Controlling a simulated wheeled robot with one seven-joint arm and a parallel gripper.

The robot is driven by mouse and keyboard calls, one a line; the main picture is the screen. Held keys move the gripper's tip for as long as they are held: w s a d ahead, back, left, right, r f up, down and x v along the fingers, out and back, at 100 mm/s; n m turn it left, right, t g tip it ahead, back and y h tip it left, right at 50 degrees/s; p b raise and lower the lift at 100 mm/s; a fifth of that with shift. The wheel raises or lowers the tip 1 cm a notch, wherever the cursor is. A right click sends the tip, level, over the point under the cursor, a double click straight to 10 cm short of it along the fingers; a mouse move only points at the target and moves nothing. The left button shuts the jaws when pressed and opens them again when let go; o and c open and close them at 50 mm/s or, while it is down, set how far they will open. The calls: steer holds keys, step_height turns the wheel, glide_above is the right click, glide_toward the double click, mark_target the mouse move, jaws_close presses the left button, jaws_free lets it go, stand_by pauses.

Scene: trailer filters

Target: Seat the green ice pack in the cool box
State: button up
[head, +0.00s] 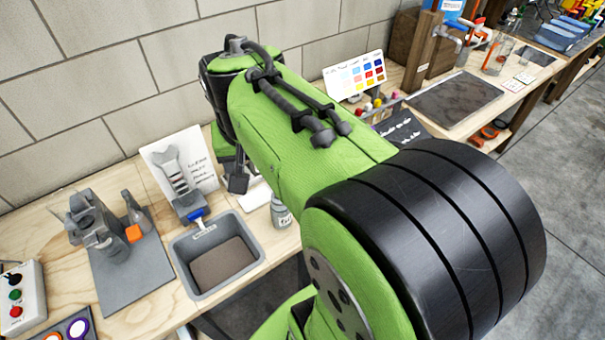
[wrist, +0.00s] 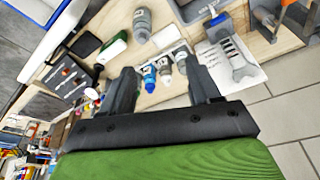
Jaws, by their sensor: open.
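My gripper (wrist: 156,63) shows in the wrist view with its two dark fingers apart. It is open and nothing is held between them. Bottles on the bench show beyond the fingers. I cannot clearly pick out the green ice pack. A dark green block with a white edge (wrist: 114,48) lies left of the fingers in the wrist view, but I cannot tell what it is. A white box-like thing with a blue edge (wrist: 49,33) is partly in view at the upper left; I cannot tell if it is the cool box.
A grey bin (head: 256,239) with a brown bottom stands at the front of the bench. A grey mat (head: 150,275) with grey fixtures lies left of it. A blue-capped bottle (wrist: 150,80) stands near the left finger. A colour chart (head: 357,76) stands against the wall.

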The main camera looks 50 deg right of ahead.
steer(key=w+d+f+m+g+p, duration=0.1)
steer(key=w+d+f+m, duration=0.15)
steer(key=d, duration=0.45)
steer(key=w+d+f+m+g, duration=0.1)
steer(key=w+d+f+m, duration=0.2)
steer(key=d, duration=0.4)
steer(key=s+d+f+m+y+p, duration=0.1)
steer(key=s+d+f+m+y, duration=0.1)
steer(key=d+f+m, duration=0.35)
steer(key=s+d+f+m+y, duration=0.1)
steer(key=d+f+m, duration=0.15)
steer(key=d, duration=0.55)
steer(key=f, duration=0.5)
steer(key=a+f, duration=0.1)
steer(key=f, duration=0.5)
steer(key=a+f+b, duration=0.1)
steer(key=f, duration=0.4)
steer(key=shift+w+a+f, duration=0.15)
steer(key=shift+f, duration=0.1)
steer(key=shift+r, duration=0.1)
jaws_close()
